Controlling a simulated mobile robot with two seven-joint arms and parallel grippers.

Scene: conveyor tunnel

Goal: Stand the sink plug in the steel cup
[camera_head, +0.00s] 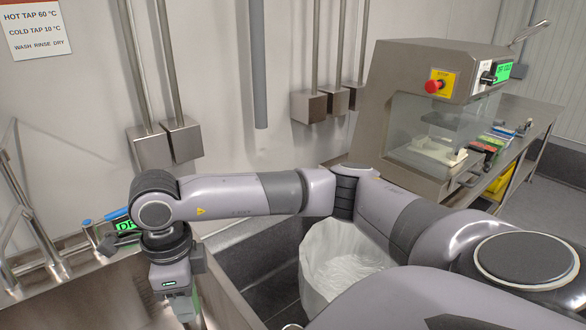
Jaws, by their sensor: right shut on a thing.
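My right gripper (188,312) hangs pointing down at the lower left, over the steel sink basin (85,312). My right arm reaches across the picture from the right to hold it there. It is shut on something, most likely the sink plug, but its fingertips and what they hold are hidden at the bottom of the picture. I cannot make out the steel cup. My left gripper is not in view.
A bin with a white liner (325,262) stands behind my arm. A steel machine (420,110) with a red stop button stands at the right, beside a long bench (535,108). Tap pipes (22,215) rise at the far left. A pale curved rim (292,327) shows at the bottom edge.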

